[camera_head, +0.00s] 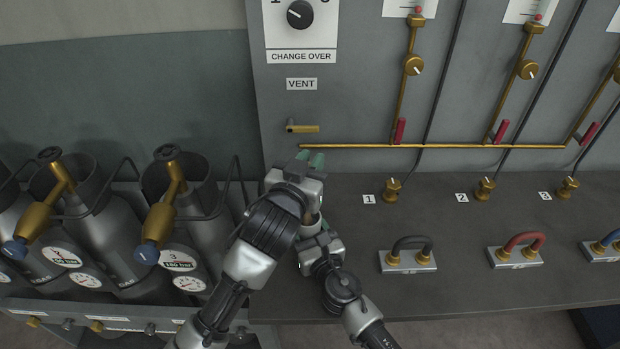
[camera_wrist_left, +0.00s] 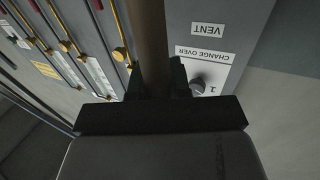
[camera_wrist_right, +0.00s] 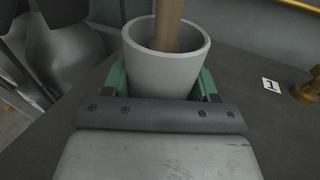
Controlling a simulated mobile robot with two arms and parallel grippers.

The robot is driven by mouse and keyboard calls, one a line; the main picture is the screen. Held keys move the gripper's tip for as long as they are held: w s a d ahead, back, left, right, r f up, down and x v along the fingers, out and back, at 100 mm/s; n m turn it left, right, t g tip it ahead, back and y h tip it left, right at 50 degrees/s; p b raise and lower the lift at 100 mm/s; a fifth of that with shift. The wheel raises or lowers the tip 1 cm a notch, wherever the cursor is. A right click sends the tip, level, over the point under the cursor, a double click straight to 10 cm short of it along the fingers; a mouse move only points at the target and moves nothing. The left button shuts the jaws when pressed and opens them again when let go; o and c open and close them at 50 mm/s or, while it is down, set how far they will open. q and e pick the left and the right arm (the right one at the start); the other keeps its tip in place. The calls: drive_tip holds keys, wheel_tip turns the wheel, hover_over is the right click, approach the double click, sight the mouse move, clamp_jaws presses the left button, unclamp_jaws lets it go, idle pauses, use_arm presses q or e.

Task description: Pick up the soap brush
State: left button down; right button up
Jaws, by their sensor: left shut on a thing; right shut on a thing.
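The soap brush shows as a brown wooden handle (camera_wrist_left: 153,45) between the dark fingers of my left gripper in the left wrist view. My left gripper (camera_head: 310,160) is shut on this handle. In the right wrist view, the handle (camera_wrist_right: 168,25) reaches down into a pale grey round cup (camera_wrist_right: 165,72); its lower end is hidden inside. My right gripper (camera_head: 318,238) is shut on the cup, with green-tipped fingers on both sides of it. In the head view my left gripper is above my right one, and the two hide most of the cup and brush.
Grey cylinders with brass valves (camera_head: 165,205) stand at the left. A panel with a brass pipe (camera_head: 440,146) and a vent fitting (camera_head: 302,128) rises behind. Hose pieces (camera_head: 408,255) (camera_head: 517,247) and brass fittings (camera_head: 393,190) sit on the dark bench to the right.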

use_arm(q)
wheel_tip(320, 180, up, 14)
drive_tip(key=shift+r, duration=0.15)
use_arm(e)
drive_tip(key=o, duration=1.1)
drive_tip(key=shift+c, duration=0.2)
